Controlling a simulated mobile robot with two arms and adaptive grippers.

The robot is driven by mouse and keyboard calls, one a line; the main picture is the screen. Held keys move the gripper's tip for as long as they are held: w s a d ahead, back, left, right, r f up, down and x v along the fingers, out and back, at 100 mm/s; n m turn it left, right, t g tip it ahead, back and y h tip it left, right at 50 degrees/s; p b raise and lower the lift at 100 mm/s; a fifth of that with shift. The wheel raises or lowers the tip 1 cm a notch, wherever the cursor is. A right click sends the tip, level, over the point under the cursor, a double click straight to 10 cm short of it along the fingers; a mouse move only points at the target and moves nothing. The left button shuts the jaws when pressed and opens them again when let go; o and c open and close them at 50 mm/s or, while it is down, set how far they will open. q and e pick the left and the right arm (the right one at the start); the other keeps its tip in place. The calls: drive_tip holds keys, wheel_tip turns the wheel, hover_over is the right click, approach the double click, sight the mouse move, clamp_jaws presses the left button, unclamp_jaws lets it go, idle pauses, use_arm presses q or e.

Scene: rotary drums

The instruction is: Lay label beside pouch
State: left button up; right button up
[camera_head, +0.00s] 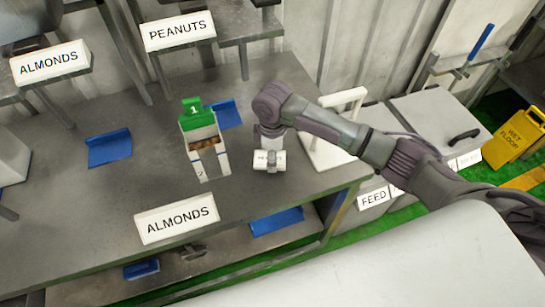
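A small white label (261,156) with partly hidden dark lettering is in my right gripper (269,160), at the middle of the grey table. The gripper's fingers are on both sides of it and look shut on it. I cannot tell whether the label touches the tabletop. An open white container with brown contents, which looks like the pouch (211,163), stands upright just left of the gripper. A green piece marked 1 (193,107) rises at its back. The label and pouch are apart by a narrow gap. My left gripper is not in view.
Blue pieces lie on the table (110,148) and behind the pouch (229,114). An ALMONDS sign (177,219) stands at the table's front edge. A white stand (330,148) is right of the gripper. The tabletop left of the pouch has free room.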

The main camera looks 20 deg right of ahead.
drive_tip(key=shift+f, duration=0.95)
drive_tip(key=shift+f, duration=0.1)
drive_tip(key=o, duration=1.1)
drive_tip(key=shift+c, duration=0.2)
wheel_tip(320, 180, up, 12)
drive_tip(key=b, duration=0.1)
